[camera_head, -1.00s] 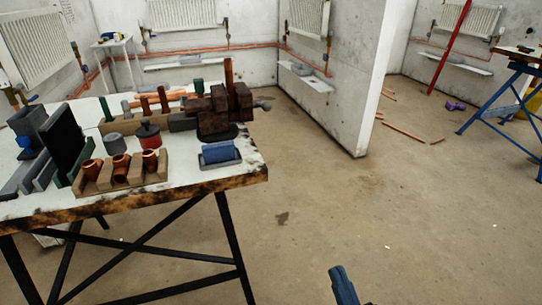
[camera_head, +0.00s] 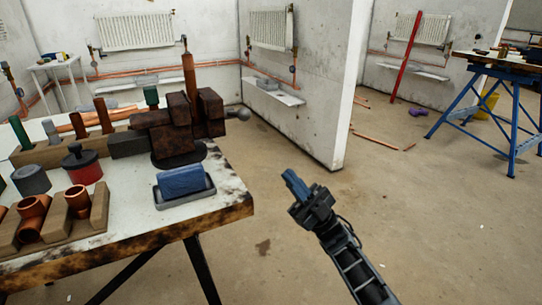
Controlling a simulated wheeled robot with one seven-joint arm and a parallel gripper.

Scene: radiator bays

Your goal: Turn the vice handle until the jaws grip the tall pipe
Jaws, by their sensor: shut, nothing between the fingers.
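The vice (camera_head: 173,128) is a dark, rusty-brown block on a round dark base near the right end of the workbench. The tall pipe (camera_head: 189,75) is copper-coloured and stands upright at the vice's back; whether the jaws touch it is hidden. The vice handle shows as a grey rounded knob (camera_head: 243,114) at the vice's right side, over the bench edge. My gripper (camera_head: 291,180) is dark with blue fingers, shut and empty. It is in front of and to the right of the vice handle in the picture, apart from it, over open floor.
A blue block in a grey tray (camera_head: 185,203) sits at the bench's front right corner. A wooden rack (camera_head: 97,212) with copper fittings and a red-and-black pot (camera_head: 82,165) stand left. A partition wall (camera_head: 322,75) rises behind. A blue trestle (camera_head: 487,105) stands far right.

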